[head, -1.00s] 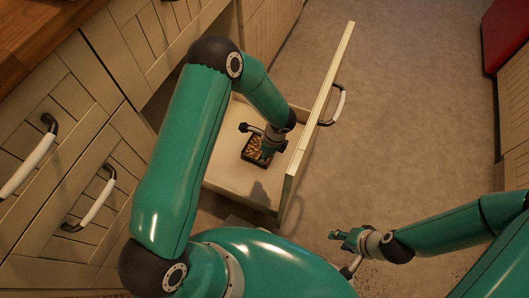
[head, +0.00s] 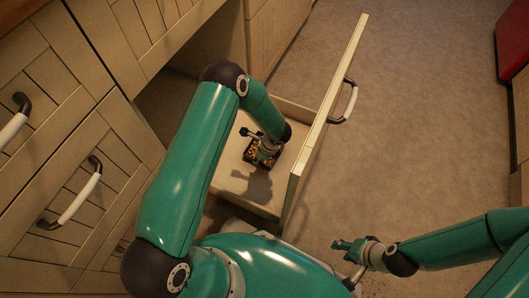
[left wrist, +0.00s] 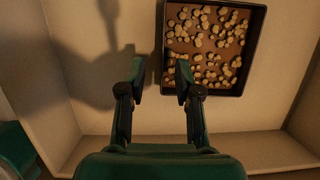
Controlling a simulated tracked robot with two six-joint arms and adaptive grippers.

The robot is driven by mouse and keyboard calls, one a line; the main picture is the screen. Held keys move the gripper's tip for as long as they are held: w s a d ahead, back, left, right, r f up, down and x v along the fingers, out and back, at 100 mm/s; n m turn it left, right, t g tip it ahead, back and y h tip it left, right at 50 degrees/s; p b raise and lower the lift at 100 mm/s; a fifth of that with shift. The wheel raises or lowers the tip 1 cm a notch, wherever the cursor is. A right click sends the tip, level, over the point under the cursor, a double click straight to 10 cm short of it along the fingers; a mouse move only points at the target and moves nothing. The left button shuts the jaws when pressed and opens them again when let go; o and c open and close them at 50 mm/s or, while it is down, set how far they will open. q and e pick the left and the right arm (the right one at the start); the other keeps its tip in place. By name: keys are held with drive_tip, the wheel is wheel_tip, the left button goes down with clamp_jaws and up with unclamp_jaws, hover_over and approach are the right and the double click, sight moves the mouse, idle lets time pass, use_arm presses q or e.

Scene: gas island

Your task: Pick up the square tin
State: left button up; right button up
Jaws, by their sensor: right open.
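The square tin (left wrist: 258,60) is dark-walled and open, with pale round pieces inside. It lies on the floor of the open drawer; in the head view the tin (head: 250,159) is partly hidden by my left arm. My left gripper (left wrist: 161,77) reaches down into the drawer, its two fingers apart with nothing between them but the tin's left wall in the picture. One fingertip shows left of that wall, the other over the tin's edge. I cannot tell the height gap. In the head view the left gripper (head: 266,148) is small. My right gripper (head: 341,246) is open and empty, outside the drawer.
The drawer (head: 230,182) is pulled out, its front panel with a handle (head: 348,101) standing right of my left arm. Cabinet fronts with handles (head: 75,200) line the left. Carpeted floor (head: 430,120) is clear at right; a red object (head: 512,40) stands far right.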

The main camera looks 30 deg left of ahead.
use_arm(q)
drive_tip(key=b+x, duration=0.2)
drive_tip(key=x, duration=0.3)
drive_tip(key=shift+w+f, duration=0.1)
drive_tip(key=shift+w, duration=0.1)
clamp_jaws()
